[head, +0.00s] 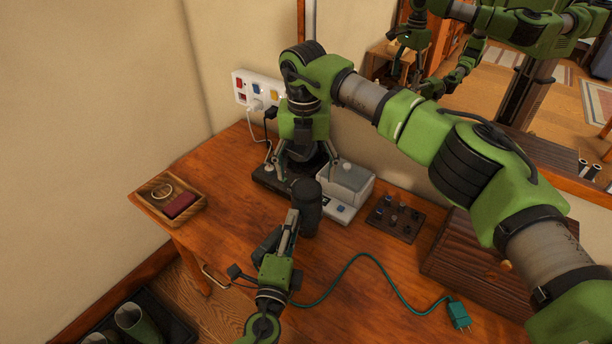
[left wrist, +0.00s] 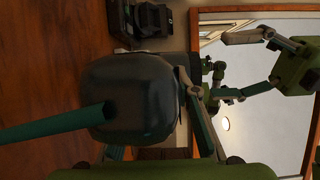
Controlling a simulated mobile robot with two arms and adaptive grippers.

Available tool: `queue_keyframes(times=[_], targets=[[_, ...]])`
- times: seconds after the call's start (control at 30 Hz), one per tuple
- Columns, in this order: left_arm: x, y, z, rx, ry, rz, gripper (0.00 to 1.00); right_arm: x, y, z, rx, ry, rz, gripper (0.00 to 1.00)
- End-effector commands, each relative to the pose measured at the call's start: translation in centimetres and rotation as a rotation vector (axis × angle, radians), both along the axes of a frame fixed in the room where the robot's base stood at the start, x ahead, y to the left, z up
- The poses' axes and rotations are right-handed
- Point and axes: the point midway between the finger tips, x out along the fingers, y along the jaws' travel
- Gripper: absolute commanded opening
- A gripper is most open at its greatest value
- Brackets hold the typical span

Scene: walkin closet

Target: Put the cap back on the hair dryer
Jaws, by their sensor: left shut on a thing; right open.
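The hair dryer, a dark cylinder (head: 307,207), stands out above the table's front part in the head view. My left gripper (head: 291,222) is shut on it from the front. In the left wrist view its dark, rounded body (left wrist: 140,95) fills the middle. My right gripper (head: 306,165) comes down from above, its fingers spread over a black stand (head: 266,176) behind the hair dryer. A dark round part shows between those fingers; I cannot tell whether it is the cap or whether they touch it.
A grey box device (head: 346,183) stands right of the stand. A small dark tray (head: 395,218), a wooden chest (head: 470,262) and a green plug (head: 458,315) with its cord lie to the right. A wooden tray (head: 150,204) is at left.

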Motion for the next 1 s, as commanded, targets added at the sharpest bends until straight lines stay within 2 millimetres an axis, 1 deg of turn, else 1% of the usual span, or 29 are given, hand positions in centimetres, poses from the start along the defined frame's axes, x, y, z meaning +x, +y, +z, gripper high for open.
queue_keyframes(times=[0.1,0.13,0.23,0.37,0.47,0.8,1.0], targets=[[0.1,0.0,0.3,-0.001,-0.005,0.001,0.0,0.0,0.0,0.0,0.0,0.001,0.0,0.7],[0.1,0.0,0.3,-0.001,-0.005,0.001,0.0,0.0,0.0,0.0,0.0,0.001,0.0,0.67],[0.1,0.0,0.3,-0.001,-0.005,0.001,0.0,0.0,0.0,0.0,0.0,0.0,0.017,0.67],[0.1,0.0,0.3,-0.001,-0.005,0.001,0.0,0.0,0.0,0.3,-0.003,0.002,0.114,0.67],[0.1,0.0,0.3,-0.001,-0.005,0.001,0.0,0.0,0.0,0.6,-0.006,0.003,0.257,0.67],[0.1,0.0,0.3,-0.002,-0.005,0.001,0.0,0.0,0.0,2.2,-0.021,0.013,0.881,0.67],[0.1,0.0,0.3,-0.002,-0.005,0.001,0.0,0.0,0.0,2.9,-0.028,0.019,1.202,0.67]])
